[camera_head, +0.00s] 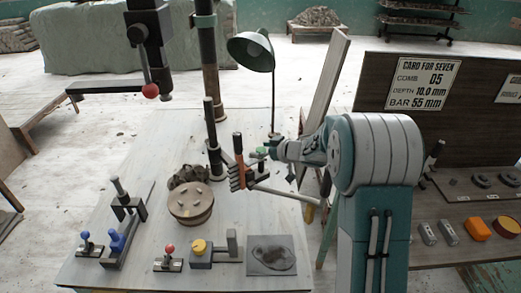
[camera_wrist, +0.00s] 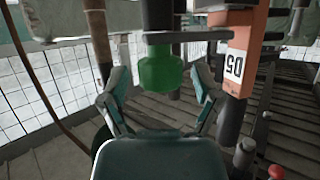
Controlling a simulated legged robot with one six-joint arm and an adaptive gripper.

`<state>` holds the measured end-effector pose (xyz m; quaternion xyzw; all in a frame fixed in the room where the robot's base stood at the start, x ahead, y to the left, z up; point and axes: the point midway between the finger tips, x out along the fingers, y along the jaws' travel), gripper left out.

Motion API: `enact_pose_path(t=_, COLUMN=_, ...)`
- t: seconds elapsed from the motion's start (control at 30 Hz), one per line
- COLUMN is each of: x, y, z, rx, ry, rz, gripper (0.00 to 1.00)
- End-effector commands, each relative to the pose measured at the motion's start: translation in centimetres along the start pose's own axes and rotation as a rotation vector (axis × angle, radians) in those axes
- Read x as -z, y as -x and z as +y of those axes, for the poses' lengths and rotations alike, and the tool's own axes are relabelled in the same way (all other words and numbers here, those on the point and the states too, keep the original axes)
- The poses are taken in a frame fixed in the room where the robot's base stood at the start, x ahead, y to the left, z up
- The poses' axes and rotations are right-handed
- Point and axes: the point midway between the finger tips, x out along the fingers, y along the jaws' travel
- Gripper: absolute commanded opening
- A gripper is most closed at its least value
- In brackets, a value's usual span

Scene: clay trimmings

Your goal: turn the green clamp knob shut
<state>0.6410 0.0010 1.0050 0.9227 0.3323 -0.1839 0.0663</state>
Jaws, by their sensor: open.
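The green clamp knob (camera_wrist: 165,72) hangs at the top middle of the wrist view, under a thin dark bar. In the head view it is a small green spot (camera_head: 258,153) at the tip of my arm. My gripper (camera_wrist: 162,84) is open, with one teal finger on each side of the knob. Gaps show between the fingers and the knob, and I see no contact. The orange comb (camera_wrist: 241,52) marked 05 is right of the knob; in the head view it (camera_head: 237,176) stands left of my gripper.
A dark post (camera_head: 211,120) stands just left of the comb, and a green lamp (camera_head: 250,50) rises behind. A round wooden block (camera_head: 190,204) sits on the table. Blue, red and yellow knobs (camera_head: 199,246) line the front. A dark board (camera_head: 450,95) with a card stands right.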

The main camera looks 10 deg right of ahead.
Motion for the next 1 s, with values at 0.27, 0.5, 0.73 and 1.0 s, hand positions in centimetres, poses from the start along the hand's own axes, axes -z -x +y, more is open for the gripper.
enact_pose_path(t=0.27, x=0.0, y=3.6, z=0.1, rx=-0.003, ry=0.000, rz=0.000, gripper=0.81)
enact_pose_path(t=0.5, x=-0.1, y=6.8, z=0.1, rx=-0.001, ry=-0.001, rz=0.000, gripper=0.81)
enact_pose_path(t=0.73, x=-0.1, y=7.3, z=0.1, rx=0.000, ry=-0.001, rz=-0.002, gripper=0.81)
enact_pose_path(t=1.0, x=0.0, y=7.3, z=0.1, rx=-0.003, ry=0.001, rz=-0.001, gripper=0.81)
